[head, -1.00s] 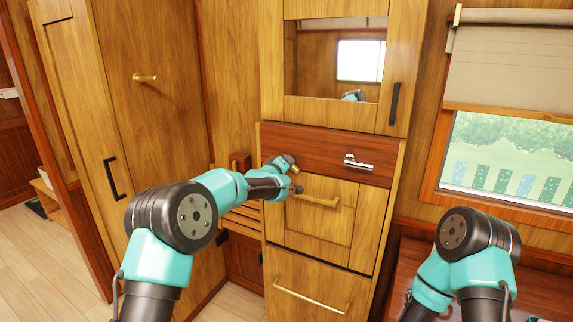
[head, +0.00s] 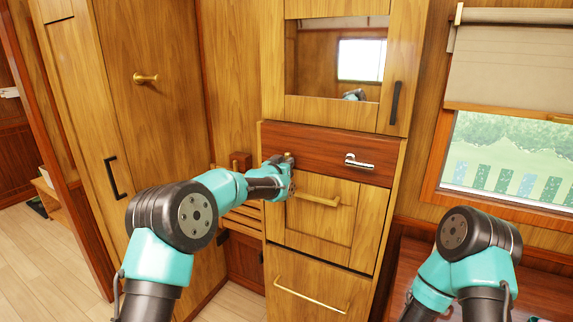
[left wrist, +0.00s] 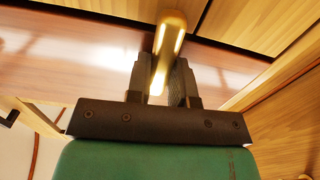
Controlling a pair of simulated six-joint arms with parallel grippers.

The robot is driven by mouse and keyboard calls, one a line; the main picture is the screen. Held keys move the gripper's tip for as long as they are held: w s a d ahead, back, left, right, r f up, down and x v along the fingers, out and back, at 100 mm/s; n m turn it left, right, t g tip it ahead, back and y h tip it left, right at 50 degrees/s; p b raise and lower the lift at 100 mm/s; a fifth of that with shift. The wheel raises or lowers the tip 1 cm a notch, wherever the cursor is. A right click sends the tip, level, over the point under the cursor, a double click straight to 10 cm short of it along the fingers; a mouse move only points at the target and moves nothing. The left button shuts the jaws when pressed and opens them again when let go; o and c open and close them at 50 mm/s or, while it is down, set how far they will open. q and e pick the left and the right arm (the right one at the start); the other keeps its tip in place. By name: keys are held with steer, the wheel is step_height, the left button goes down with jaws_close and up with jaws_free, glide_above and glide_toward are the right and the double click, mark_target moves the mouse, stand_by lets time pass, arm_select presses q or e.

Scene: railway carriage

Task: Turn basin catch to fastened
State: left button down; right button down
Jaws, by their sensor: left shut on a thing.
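The brass catch (left wrist: 170,40) is a small rounded lever on the dark red-brown panel (head: 325,150) of the tall wooden cabinet. In the left wrist view it stands between the two dark fingers, running up and slightly right. My left gripper (left wrist: 163,85) is shut on the catch. In the head view my left gripper (head: 287,164) is at the left end of the panel and hides most of the catch; only a small brass bit shows above it. My right arm shows at lower right, but its gripper is out of view.
A silver lever handle (head: 358,161) sits on the same panel, to the right. Below are a brass bar handle (head: 317,200) and a lower drawer handle (head: 310,297). A mirror (head: 335,65) is above. A window (head: 510,160) is at right.

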arm_select(q)
steer(key=shift+m, duration=0.4)
steer(key=c, duration=1)
jaws_free()
steer(key=v, duration=1.7)
steer(key=shift+s, duration=0.2)
steer(key=shift+a+f, duration=0.1)
